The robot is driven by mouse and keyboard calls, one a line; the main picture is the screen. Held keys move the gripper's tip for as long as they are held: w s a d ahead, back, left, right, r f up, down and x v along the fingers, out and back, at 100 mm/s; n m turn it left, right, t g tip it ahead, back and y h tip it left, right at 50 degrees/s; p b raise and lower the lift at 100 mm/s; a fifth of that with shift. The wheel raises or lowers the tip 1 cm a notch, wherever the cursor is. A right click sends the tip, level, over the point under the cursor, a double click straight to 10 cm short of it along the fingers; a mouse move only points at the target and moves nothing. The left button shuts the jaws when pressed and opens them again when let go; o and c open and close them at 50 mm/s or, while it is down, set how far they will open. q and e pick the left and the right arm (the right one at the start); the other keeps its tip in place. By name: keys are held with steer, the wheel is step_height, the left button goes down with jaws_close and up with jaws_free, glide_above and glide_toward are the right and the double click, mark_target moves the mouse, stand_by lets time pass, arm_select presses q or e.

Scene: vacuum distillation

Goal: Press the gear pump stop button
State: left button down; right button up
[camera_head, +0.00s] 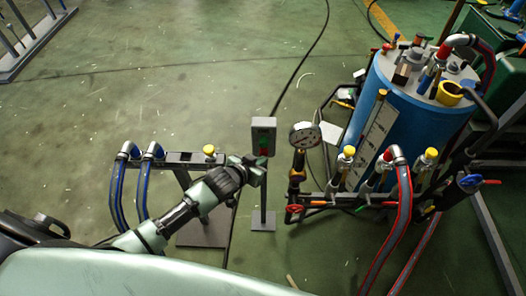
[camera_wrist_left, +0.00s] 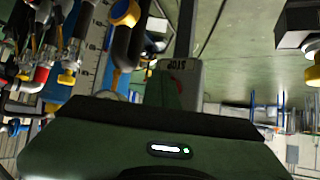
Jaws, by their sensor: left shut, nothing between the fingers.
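A grey button box (camera_head: 264,124) stands on a thin post in the middle of the head view. It has a green patch and a red patch on its front. In the left wrist view the box (camera_wrist_left: 194,72) shows upside down, with a STOP label and a red mark beside it. My left gripper (camera_head: 254,168) is shut and empty, just below and left of the box front. I cannot tell whether it touches a button. In the wrist view the gripper's housing hides the box's lower part in the picture. My right gripper is not in view.
A pressure gauge (camera_head: 305,135) on piping stands close right of the box. A blue tank (camera_head: 407,123) with valves and red hoses is further right. Blue hoses (camera_head: 117,190) on a pipe stand are at the left, near my arm. The floor behind is mostly clear.

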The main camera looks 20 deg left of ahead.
arm_select(q)
steer(key=shift+s+d, duration=0.1)
steer(key=shift+s, duration=0.3)
steer(key=s+d+p, duration=0.1)
steer(key=s+p, duration=0.2)
steer(key=s, duration=0.2)
steer(key=shift+s+d, duration=0.35)
steer(key=shift+s, duration=0.05)
stand_by(0.6)
